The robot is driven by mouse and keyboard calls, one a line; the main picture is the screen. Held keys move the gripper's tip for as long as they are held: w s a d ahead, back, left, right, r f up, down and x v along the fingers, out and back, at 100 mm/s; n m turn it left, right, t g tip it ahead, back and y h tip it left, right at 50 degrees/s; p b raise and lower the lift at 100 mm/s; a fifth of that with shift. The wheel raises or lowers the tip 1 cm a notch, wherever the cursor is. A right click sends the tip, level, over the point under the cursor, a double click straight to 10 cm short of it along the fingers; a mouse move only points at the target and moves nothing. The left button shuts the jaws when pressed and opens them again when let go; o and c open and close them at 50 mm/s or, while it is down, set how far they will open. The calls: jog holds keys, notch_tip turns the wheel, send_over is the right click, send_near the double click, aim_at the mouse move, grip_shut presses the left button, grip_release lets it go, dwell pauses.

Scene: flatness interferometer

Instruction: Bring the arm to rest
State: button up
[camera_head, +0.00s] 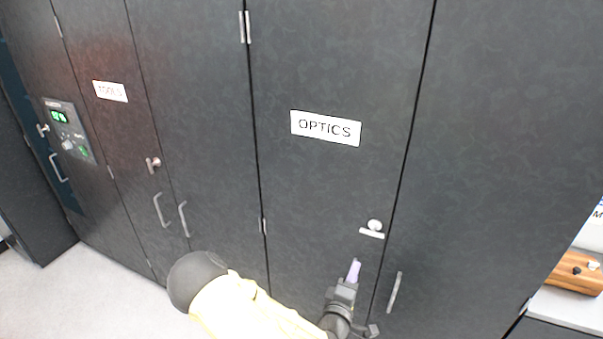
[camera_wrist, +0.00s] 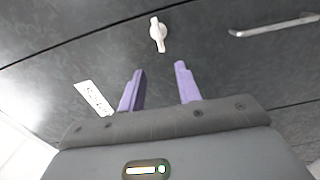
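My gripper (camera_head: 354,270) is at the lower middle of the head view, in front of the dark cabinet marked OPTICS (camera_head: 330,190). My yellow arm reaches up to it from the bottom of the view. In the wrist view my gripper (camera_wrist: 160,85) shows two purple fingers standing apart with nothing between them. The latch knob (camera_head: 372,229) of the OPTICS cabinet is above the gripper in the head view. The knob also shows in the wrist view (camera_wrist: 158,34), beyond the fingertips and apart from them.
A door handle (camera_head: 394,292) is just right of my gripper. The OPTICS doors look shut. A TOOLS cabinet (camera_head: 130,130) and a panel with green displays (camera_head: 66,128) stand left. A wooden block (camera_head: 574,273) rests on a light surface at the right. Open floor (camera_head: 90,300) lies at lower left.

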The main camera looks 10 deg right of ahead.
jog(key=s+a+f+m+g+y+b, duration=0.35)
jog(key=f+m+g+y, duration=0.25)
jog(key=f+m+g, duration=0.25)
jog(key=s+a+r+m+g+y+b, duration=0.2)
jog(key=s+a+r+g+y+b, duration=0.1)
jog(key=s+r, duration=0.6)
jog(key=shift+s+a+r+g+y+b, duration=0.3)
jog(key=shift+s+a+r+g+y, duration=0.15)
jog(key=shift+r, duration=0.35)
jog(key=shift+w, duration=0.1)
jog(key=shift+c, duration=0.4)
